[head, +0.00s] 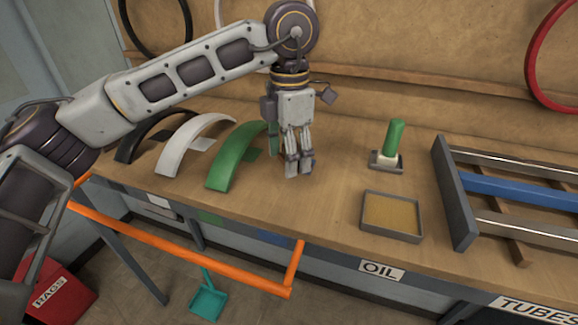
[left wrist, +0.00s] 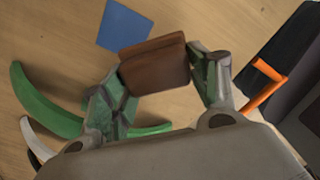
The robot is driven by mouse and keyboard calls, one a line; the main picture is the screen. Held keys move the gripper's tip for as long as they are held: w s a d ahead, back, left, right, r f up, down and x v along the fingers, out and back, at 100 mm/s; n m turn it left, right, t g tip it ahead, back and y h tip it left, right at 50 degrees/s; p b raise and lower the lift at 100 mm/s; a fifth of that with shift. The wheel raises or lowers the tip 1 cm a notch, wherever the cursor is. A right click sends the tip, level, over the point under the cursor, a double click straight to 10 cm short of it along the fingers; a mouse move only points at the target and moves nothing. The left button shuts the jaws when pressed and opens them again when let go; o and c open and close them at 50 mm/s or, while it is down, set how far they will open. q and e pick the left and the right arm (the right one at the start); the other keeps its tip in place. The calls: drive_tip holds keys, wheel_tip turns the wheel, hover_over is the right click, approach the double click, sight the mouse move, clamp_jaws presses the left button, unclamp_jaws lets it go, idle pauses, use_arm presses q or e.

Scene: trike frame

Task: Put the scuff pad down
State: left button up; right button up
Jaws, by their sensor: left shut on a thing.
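The scuff pad (left wrist: 155,64) is a reddish-brown block in the left wrist view. My left gripper (head: 298,168) points down over the workbench (head: 335,200), right of the green fender (head: 237,155). In the left wrist view its fingers (left wrist: 160,80) are shut on the pad, one on each side. A flat blue square (left wrist: 125,24) lies on the bench just beyond the pad in that view. In the head view the fingers hide the pad, and I cannot tell whether it touches the bench. My right gripper is not in view.
White (head: 197,135) and black (head: 150,135) fenders stand left of the green one. A green-handled brush (head: 393,140), a shallow tray (head: 392,232) and a tube rack (head: 455,195) are to the right. An orange rail (head: 180,247) runs along the front. Bench between gripper and tray is clear.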

sight(289, 180)
use_arm(q)
drive_tip(key=shift+f+p, duration=0.5)
drive_tip(key=shift+f, duration=1.4)
drive_tip(key=shift+f, duration=0.15)
drive_tip(key=o, duration=1)
drive_tip(key=shift+r, duration=0.2)
wheel_tip(289, 180, up, 10)
drive_tip(key=shift+f+b, duration=0.1)
drive_tip(key=shift+b, duration=1.1)
drive_tip(key=shift+r, duration=1.05)
